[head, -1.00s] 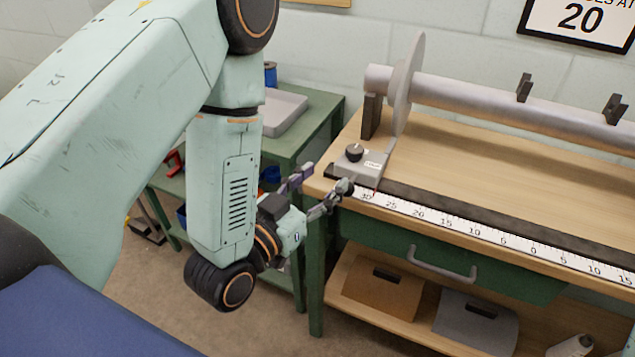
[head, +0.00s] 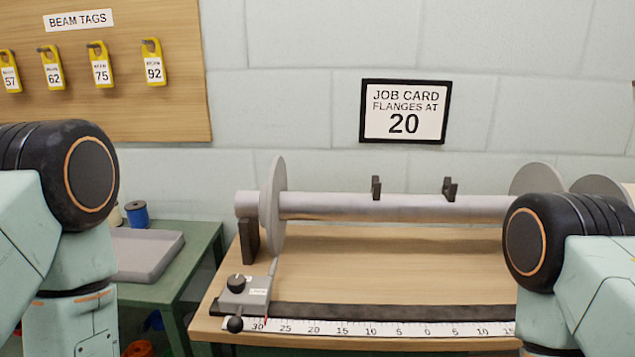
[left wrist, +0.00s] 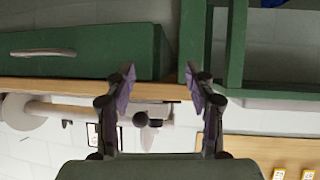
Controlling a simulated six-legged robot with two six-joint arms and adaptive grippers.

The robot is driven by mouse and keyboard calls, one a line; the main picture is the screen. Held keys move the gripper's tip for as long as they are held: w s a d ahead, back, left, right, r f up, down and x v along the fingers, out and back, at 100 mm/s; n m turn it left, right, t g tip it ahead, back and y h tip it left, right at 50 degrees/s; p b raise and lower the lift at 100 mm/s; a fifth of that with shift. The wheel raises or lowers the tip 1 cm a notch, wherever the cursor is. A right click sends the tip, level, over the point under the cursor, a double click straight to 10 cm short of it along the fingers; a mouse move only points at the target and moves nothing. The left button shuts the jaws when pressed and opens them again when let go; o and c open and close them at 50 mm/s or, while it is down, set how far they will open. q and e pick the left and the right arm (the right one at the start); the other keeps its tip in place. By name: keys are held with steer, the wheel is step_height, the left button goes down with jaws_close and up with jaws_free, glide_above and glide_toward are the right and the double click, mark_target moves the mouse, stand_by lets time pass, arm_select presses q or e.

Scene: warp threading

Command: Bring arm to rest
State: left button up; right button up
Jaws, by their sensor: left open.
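My left gripper (left wrist: 160,80) shows in the left wrist view with its two fingers apart and nothing between them. That view is upside down; beyond the fingers are the bench edge and a dark knob. In the head view only my left arm's upper links show at the left edge, and the gripper is out of frame. My right arm's links show at the right edge; its gripper is not in view. The grey slider block (head: 245,291) with black knobs sits at the left end of the ruler (head: 385,329), near the 30 mark, apart from my arm links.
A metal beam (head: 400,206) with a left flange (head: 271,205) rests above the wooden bench (head: 400,265). A green side table (head: 195,240) holds a grey tray (head: 150,256). A job card (head: 404,111) reading 20 and a beam tag board (head: 150,110) hang on the wall.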

arm_select(q)
steer(key=s+a+f+n+g+y, duration=0.1)
steer(key=s+f+g, duration=0.5)
steer(key=s, duration=0.6)
steer(key=s+a+f+n+g+y, duration=0.1)
steer(key=s+a+f+g, duration=0.1)
steer(key=s+f+g, duration=0.4)
steer(key=s+f, duration=0.2)
steer(key=s, duration=0.3)
steer(key=shift+s+a+f, duration=0.15)
steer(key=shift+s+f, duration=0.25)
